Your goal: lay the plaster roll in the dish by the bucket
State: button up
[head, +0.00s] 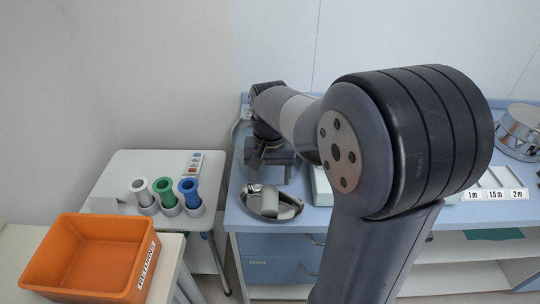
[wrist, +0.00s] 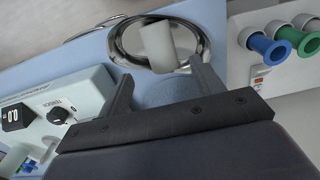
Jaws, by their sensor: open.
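A white plaster roll (wrist: 157,46) lies in a shiny metal dish (wrist: 117,46) in the wrist view. In the head view the roll (head: 267,201) and the dish (head: 292,211) show on the blue counter, just below my gripper (head: 270,165). In the wrist view my gripper (wrist: 158,72) is open, with nothing between its fingers. Its right fingertip is close to the roll's lower end; I cannot tell whether they touch. A shiny metal vessel (head: 519,132), perhaps the bucket, stands at the far right, well away from this dish.
A pale device with a knob (wrist: 60,114) stands beside my gripper. A white stand (head: 140,172) holds white, green and blue tubes (head: 165,192). An orange bin (head: 85,258) is at lower left. Length labels (head: 495,195) line the counter's right front. My arm hides the counter's middle.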

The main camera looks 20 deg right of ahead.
aim_at(270, 194)
notch_tip(270, 194, up, 7)
dwell(0.3)
dwell(0.4)
notch_tip(270, 194, down, 13)
jog(key=shift+f+b, duration=0.2)
jog(key=shift+b, duration=0.35)
jog(key=shift+r+p, duration=0.4)
jog(key=shift+r, duration=0.15)
